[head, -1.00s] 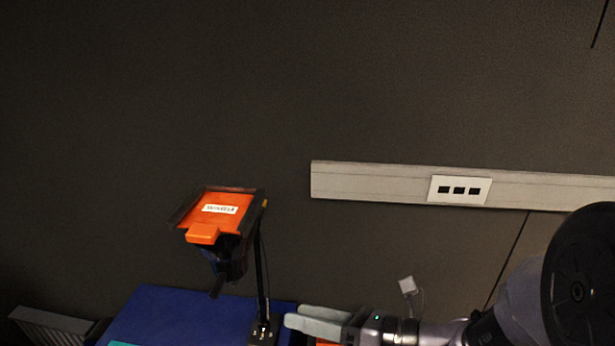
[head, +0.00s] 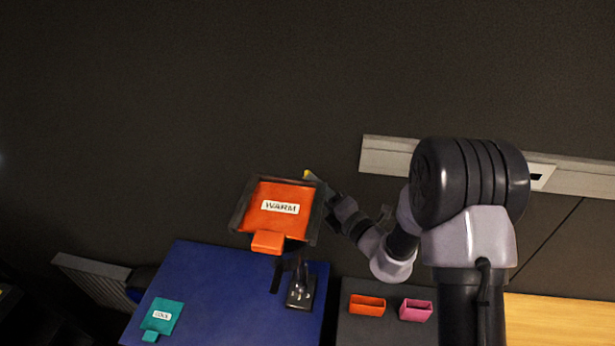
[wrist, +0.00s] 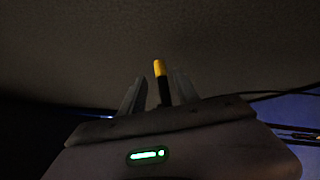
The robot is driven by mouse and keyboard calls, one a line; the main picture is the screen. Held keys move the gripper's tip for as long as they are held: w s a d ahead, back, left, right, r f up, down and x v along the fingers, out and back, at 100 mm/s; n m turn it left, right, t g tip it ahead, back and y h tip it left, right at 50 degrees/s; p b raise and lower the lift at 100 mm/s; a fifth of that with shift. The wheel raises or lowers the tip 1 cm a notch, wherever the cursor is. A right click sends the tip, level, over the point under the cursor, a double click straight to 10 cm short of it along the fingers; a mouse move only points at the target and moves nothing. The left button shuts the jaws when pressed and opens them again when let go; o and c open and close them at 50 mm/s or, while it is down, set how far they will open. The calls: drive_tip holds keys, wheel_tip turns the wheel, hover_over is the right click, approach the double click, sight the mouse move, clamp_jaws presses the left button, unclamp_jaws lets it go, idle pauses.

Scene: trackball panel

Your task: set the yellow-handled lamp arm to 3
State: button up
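The desk lamp's head carries an orange plate labelled WARM (head: 274,222) in a dark frame, above a black base (head: 301,291). The yellow handle (head: 309,174) sticks up at the frame's upper right corner. My gripper (head: 315,181) is at that corner, beside the handle, its fingers hard to make out there. In the wrist view the yellow-tipped black handle (wrist: 160,69) stands between the two fingers of my gripper (wrist: 158,90). The fingers are apart, with gaps on both sides of it. No scale or number 3 shows.
The lamp stands on a blue surface (head: 215,290) with a teal COOL plate (head: 162,316) at its left. An orange box (head: 367,304) and a pink box (head: 416,310) sit right of it. A pale wall rail (head: 388,155) runs behind my arm.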

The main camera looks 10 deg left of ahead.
drive_tip(key=x, duration=0.4)
drive_tip(key=shift+w+a+f, duration=0.2)
drive_tip(key=shift+a, duration=0.05)
drive_tip(key=shift+s+d+r, duration=0.1)
drive_tip(key=shift+d, duration=0.05)
clamp_jaws()
idle(1.0)
